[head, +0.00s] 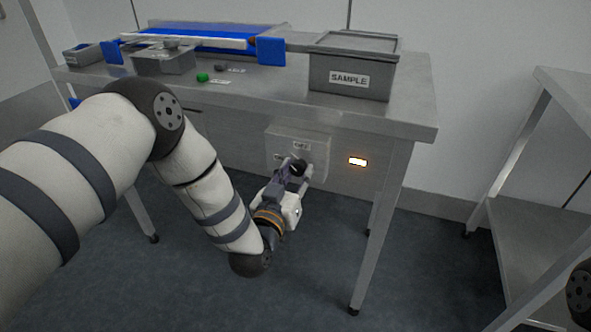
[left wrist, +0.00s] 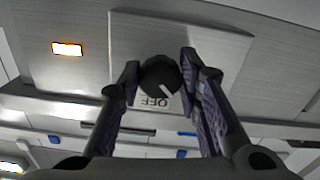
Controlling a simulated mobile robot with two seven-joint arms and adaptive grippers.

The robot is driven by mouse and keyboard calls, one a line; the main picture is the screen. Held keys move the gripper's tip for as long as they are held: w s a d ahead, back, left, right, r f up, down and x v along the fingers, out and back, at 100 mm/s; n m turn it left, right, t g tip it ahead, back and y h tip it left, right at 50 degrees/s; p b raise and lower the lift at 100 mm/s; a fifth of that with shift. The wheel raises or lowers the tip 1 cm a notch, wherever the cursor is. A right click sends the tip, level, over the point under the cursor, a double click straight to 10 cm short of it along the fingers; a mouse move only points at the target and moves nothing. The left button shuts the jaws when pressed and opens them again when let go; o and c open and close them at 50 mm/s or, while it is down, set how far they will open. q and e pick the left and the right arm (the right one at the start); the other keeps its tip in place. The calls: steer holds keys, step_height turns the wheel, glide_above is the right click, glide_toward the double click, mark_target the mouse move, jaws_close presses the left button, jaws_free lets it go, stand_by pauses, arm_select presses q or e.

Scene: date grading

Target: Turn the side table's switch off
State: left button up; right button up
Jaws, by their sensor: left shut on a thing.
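The side table's switch is a black round knob (left wrist: 158,75) on a grey box (head: 297,141) on the table's front panel. In the left wrist view a white pointer line on the knob points down and right, beside an OFF label (left wrist: 153,101) that appears upside down. My left gripper (head: 298,170) is shut on the knob, with a finger on each side of it in the left wrist view (left wrist: 160,70). The lamp (head: 357,161) right of the box glows bright orange-white, and it shows lit in the left wrist view (left wrist: 67,48). My right gripper is not in view.
The steel table (head: 415,118) carries a blue conveyor (head: 215,36), a SAMPLE bin (head: 350,90), a smaller grey tray (head: 160,63) and a green button (head: 202,77). A metal shelf (head: 545,240) stands at the right. The floor below the table is clear.

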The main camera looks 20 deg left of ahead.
arm_select(q)
steer(key=m+p, duration=0.1)
steer(key=m, duration=0.3)
steer(key=shift+r+m, duration=0.1)
steer(key=shift+m, duration=0.2)
steer(key=m+p, duration=0.1)
steer(key=m, duration=0.3)
steer(key=shift+a, duration=0.1)
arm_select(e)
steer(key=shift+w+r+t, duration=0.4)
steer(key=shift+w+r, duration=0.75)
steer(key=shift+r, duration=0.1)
arm_select(q)
steer(key=shift+m, duration=0.3)
steer(key=o, duration=1.2)
steer(key=shift+c, duration=0.2)
steer(key=s, duration=1.2)
steer(key=shift+a, duration=0.25)
